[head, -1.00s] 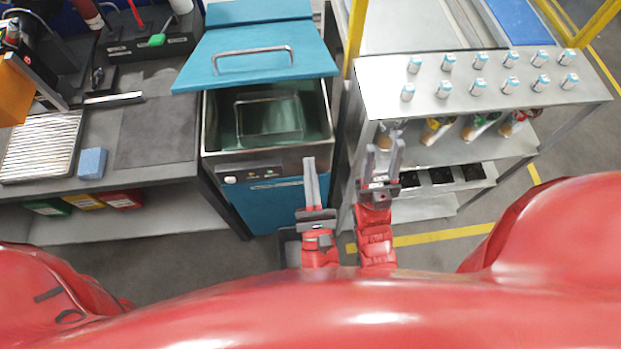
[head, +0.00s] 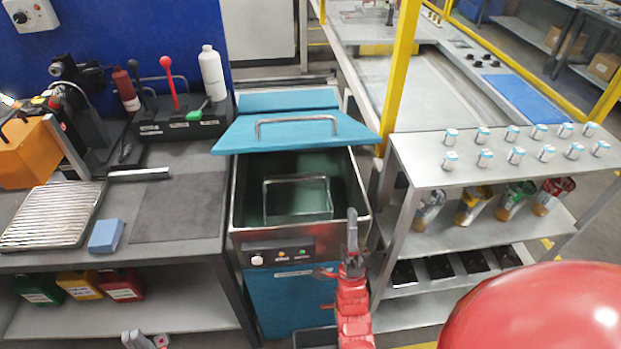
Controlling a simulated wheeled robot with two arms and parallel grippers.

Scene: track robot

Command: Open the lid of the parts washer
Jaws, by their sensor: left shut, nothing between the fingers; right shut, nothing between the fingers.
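The parts washer (head: 295,290) stands in front of me with a teal front and a steel basin. Its teal lid (head: 230,137) stands raised and tilted at the rear, leaving the front of the basin uncovered. The metal lid handle (head: 296,122) runs across the lid. My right gripper (head: 352,216) is shut and empty, upright near the basin's right front corner, below and in front of the lid in the picture. I cannot tell whether it touches the rim. My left gripper (head: 146,337) is shut and empty at the bottom edge, left of the washer and partly cut off.
A wire basket (head: 297,200) sits in the basin. A workbench (head: 180,155) with tools, a blue block (head: 106,235) and a ribbed tray (head: 52,215) stands on the left. A shelf cart (head: 430,170) with small cans and bottles stands close on the right, beside a yellow post (head: 398,70).

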